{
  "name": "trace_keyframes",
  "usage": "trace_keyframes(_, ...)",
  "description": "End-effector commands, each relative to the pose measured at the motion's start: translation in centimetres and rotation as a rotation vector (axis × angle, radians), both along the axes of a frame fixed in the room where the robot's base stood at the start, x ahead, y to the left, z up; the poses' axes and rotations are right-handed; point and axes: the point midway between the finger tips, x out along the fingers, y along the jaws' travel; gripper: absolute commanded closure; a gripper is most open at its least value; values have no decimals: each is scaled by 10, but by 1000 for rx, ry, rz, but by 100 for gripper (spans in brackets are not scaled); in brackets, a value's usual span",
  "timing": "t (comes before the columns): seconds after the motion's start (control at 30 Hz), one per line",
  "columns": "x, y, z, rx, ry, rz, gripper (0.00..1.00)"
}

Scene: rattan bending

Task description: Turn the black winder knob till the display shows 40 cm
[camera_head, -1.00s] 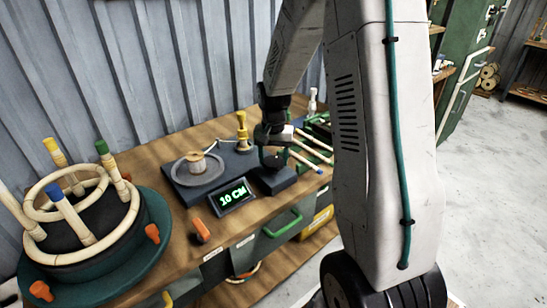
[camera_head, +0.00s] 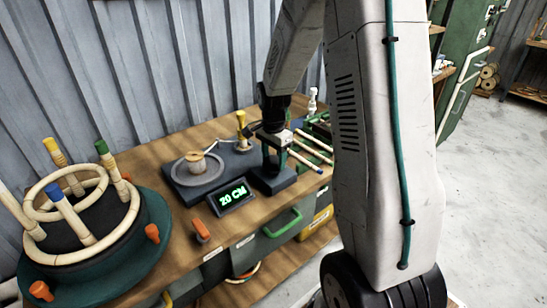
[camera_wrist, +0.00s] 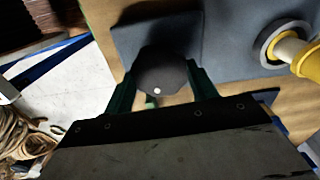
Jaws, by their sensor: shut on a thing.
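The black winder knob (camera_wrist: 160,75) shows in the wrist view as a dark round cap with a white dot near its lower edge. My gripper (camera_wrist: 158,85) is shut on it, one green finger on each side. The display (camera_head: 233,197) in front of the winder reads 20 CM in green. The winder base (camera_head: 187,188) carries a grey disc with a wooden spool (camera_head: 195,161).
Rattan sticks (camera_head: 312,154) lie close to the right of my gripper. A round jig with rattan hoops (camera_head: 90,215) fills the left of the bench. An orange-handled item (camera_head: 200,229) lies near the front edge.

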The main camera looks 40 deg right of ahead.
Motion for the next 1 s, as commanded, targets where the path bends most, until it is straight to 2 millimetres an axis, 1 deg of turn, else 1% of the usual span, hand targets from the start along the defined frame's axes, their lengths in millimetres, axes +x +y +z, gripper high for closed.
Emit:
trace_keyframes(0.53, 0, 0, 0, 0, -1, -26, 66)
trace_keyframes(0.57, 1, 0, 1, 0, -1, -26, 40)
trace_keyframes(0.6, 0, 0, 0, 0, -1, -26, 29)
trace_keyframes(0.63, 0, 0, 0, 0, -1, -26, 21)
trace_keyframes(0.9, 0, 0, 1, 0, -1, -25, 21)
trace_keyframes(1.0, 1, 0, 6, -1, -2, -25, 21)
